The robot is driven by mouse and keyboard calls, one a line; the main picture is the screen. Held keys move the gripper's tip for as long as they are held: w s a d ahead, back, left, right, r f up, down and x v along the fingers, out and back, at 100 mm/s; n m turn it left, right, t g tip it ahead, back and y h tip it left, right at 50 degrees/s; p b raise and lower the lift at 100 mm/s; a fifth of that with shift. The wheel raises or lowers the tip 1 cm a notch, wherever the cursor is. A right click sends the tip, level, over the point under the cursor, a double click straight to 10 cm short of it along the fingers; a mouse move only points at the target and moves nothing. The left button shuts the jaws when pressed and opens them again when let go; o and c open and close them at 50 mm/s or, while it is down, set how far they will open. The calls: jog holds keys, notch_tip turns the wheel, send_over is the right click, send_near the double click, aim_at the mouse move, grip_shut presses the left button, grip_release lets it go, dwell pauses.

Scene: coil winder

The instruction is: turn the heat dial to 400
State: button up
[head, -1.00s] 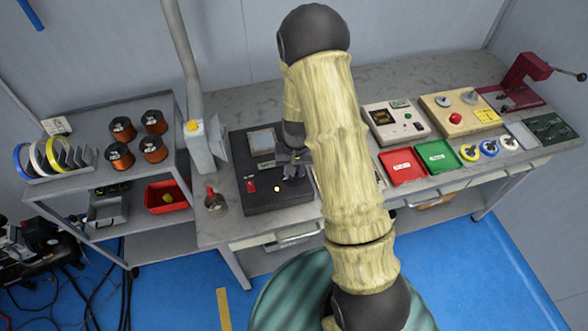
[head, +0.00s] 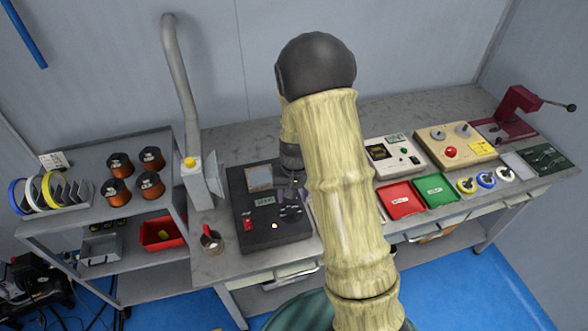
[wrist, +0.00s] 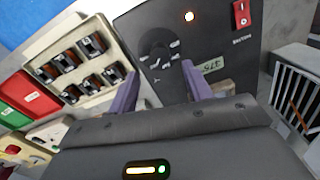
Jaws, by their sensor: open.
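The heat dial (wrist: 160,58) is a dark round knob with pale markings around it on the black heating unit (head: 248,228). In the head view the dial (head: 290,211) shows at the unit's right front. A small pale display (wrist: 213,66) sits beside the dial; its digits are too blurred to read surely. My gripper (wrist: 161,77) is open, its two purple fingers apart with the dial showing beyond the gap. Nothing is between them. In the head view my gripper (head: 292,190) is just behind the dial, partly hidden by my arm. The dial's pointer setting is unclear.
A grey fume hood (head: 200,180) and metal cup (head: 211,240) stand left. Red (head: 399,200) and green (head: 436,190) trays lie right.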

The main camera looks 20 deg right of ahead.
aim_at(294, 209)
notch_tip(294, 209, up, 12)
jog(key=shift+d+b, duration=0.25)
jog(key=shift+b, duration=0.15)
jog(key=shift+s+f, duration=0.1)
jog(key=s+n+t, duration=0.2)
jog(key=s, duration=1.2)
jog(key=shift+s+a+r+h, duration=0.2)
jog(key=shift+a+r+h, duration=0.1)
jog(key=shift+a+r, duration=0.1)
